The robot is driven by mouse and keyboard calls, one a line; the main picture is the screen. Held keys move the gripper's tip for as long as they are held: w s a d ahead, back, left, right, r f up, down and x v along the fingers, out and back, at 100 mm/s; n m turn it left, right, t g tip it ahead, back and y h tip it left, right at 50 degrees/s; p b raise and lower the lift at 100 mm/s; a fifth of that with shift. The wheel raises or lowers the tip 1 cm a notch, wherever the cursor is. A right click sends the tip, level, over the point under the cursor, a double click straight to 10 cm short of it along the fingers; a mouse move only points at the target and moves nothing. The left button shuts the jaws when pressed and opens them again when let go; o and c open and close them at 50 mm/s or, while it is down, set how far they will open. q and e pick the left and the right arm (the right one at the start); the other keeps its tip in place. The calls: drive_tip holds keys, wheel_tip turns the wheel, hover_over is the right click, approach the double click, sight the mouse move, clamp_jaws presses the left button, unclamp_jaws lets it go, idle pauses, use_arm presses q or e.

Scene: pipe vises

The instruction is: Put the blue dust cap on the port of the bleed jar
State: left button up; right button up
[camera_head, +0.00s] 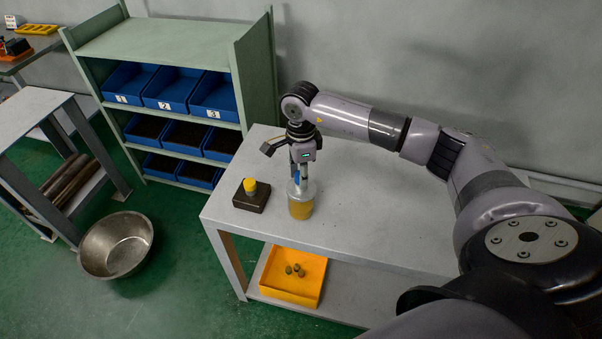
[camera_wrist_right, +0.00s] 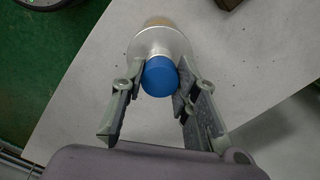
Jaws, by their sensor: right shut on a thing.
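The bleed jar (camera_head: 301,208), with amber contents and a silvery lid, stands upright on the grey table near its front left edge. My right gripper (camera_head: 299,178) points down over the jar's lid. It is shut on the blue dust cap (camera_wrist_right: 160,76), which sits between the two fingertips in the wrist view. In that view the cap overlaps the jar's pale lid (camera_wrist_right: 158,41). The port is hidden under the cap and fingers, so I cannot tell whether the cap touches it. My left gripper is out of view.
A dark block with a yellow top (camera_head: 251,187) stands just left of the jar. An orange tray (camera_head: 277,288) with several small pieces is on the lower shelf. The table (camera_head: 390,225) is clear to the right. A metal bowl (camera_head: 117,245) and green bin shelf (camera_head: 165,42) stand left.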

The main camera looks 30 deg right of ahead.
drive_tip(key=shift+f, duration=0.2)
drive_tip(key=o, duration=1)
drive_tip(key=shift+r, duration=0.1)
wheel_tip(320, 180, up, 12)
drive_tip(key=shift+f, duration=0.1)
